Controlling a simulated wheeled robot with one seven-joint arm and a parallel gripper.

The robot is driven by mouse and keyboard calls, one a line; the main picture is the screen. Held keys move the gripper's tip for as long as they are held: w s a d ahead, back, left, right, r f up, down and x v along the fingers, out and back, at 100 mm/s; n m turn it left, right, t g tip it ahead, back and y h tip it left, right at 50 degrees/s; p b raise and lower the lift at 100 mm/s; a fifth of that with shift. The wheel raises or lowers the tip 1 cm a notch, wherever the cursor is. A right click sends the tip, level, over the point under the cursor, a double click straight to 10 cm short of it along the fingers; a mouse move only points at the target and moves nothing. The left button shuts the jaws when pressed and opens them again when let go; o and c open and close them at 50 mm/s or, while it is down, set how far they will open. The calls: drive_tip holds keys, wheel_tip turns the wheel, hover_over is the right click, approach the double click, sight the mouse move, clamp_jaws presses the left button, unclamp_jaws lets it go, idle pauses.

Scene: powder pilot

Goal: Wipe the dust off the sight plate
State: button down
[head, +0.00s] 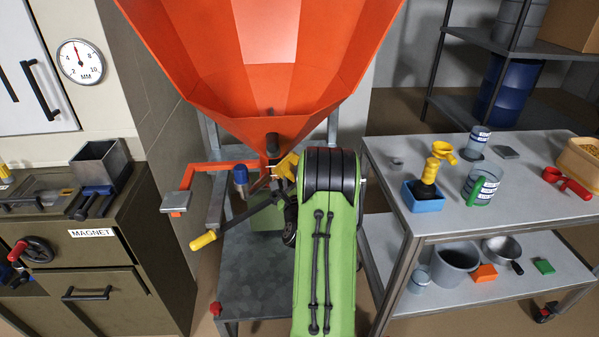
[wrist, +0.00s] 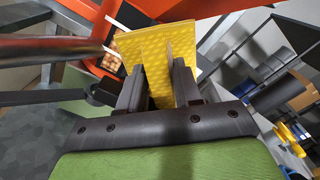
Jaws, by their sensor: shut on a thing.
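My gripper (wrist: 158,78) is shut on a yellow dimpled cloth (wrist: 168,52), which stands up between the two dark fingers in the wrist view. In the head view the cloth (head: 287,166) shows just below the orange hopper's outlet, and my green arm hides most of the gripper. A small panel with brownish dots and a pale edge (wrist: 112,63) lies just beyond the cloth in the wrist view. It may be the sight plate, but I cannot be sure. The cloth covers part of that area, and I cannot tell whether they touch.
The orange hopper (head: 250,100) stands above the cloth. A bar with a yellow handle (head: 203,240) and an orange arm with a grey pad (head: 176,201) stick out left. A cart (head: 400,170) with cups and tools stands right, a drawer cabinet (head: 110,262) left.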

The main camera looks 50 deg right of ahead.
drive_tip(key=shift+w+a+r, duration=0.1)
drive_tip(key=shift+w+a, duration=0.1)
drive_tip(key=shift+w, duration=0.1)
drive_tip(key=shift+s+d+f+b, duration=0.25)
drive_tip(key=shift+s+b, duration=0.1)
drive_tip(key=shift+b, duration=0.45)
drive_tip(key=s+d+b, duration=0.1)
drive_tip(key=b, duration=0.1)
drive_tip(key=shift+s+d+b, duration=0.25)
drive_tip(key=shift+s+b, duration=0.1)
drive_tip(key=shift+s, duration=0.05)
drive_tip(key=shift+r, duration=0.1)
drive_tip(key=b+v, duration=0.1)
drive_tip(key=v, duration=0.2)
drive_tip(key=shift+b, duration=0.3)
drive_tip(key=shift+w+d, duration=0.1)
